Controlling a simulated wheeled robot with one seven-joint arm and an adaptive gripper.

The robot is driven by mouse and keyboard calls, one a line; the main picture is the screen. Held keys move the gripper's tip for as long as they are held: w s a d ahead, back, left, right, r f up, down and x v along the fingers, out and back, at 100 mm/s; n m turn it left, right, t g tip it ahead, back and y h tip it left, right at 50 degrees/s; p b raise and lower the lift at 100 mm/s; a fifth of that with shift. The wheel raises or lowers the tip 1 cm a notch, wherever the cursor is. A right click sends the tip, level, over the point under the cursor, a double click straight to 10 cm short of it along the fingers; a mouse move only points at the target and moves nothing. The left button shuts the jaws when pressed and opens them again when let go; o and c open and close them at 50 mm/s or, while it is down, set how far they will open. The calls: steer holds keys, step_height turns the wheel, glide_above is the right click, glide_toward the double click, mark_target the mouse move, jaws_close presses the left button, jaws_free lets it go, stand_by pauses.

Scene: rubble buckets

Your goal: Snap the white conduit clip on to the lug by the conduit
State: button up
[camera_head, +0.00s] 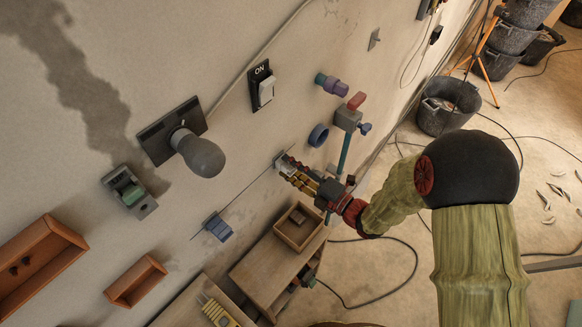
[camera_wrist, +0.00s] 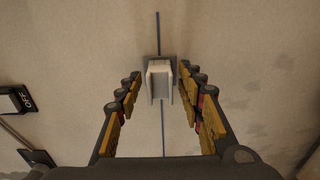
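A white U-shaped clip (camera_wrist: 159,68) sits at the wall on the thin dark conduit line (camera_wrist: 158,30), in the middle of the wrist view. My gripper (camera_wrist: 160,88) has its yellow-and-black fingers spread, one on each side of the clip. A gap shows between each finger and the clip. In the head view my gripper (camera_head: 288,170) reaches the wall, and the pale clip (camera_head: 284,164) shows partly between its fingertips. The lug is not clearly visible behind the clip; I cannot tell whether the clip is seated on it.
A blue block (camera_head: 218,228) sits lower on the conduit line. A small wooden box (camera_head: 300,226) stands on a bench just below my gripper.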

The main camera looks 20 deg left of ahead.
stand_by(0.3)
steer(key=v, duration=1.2)
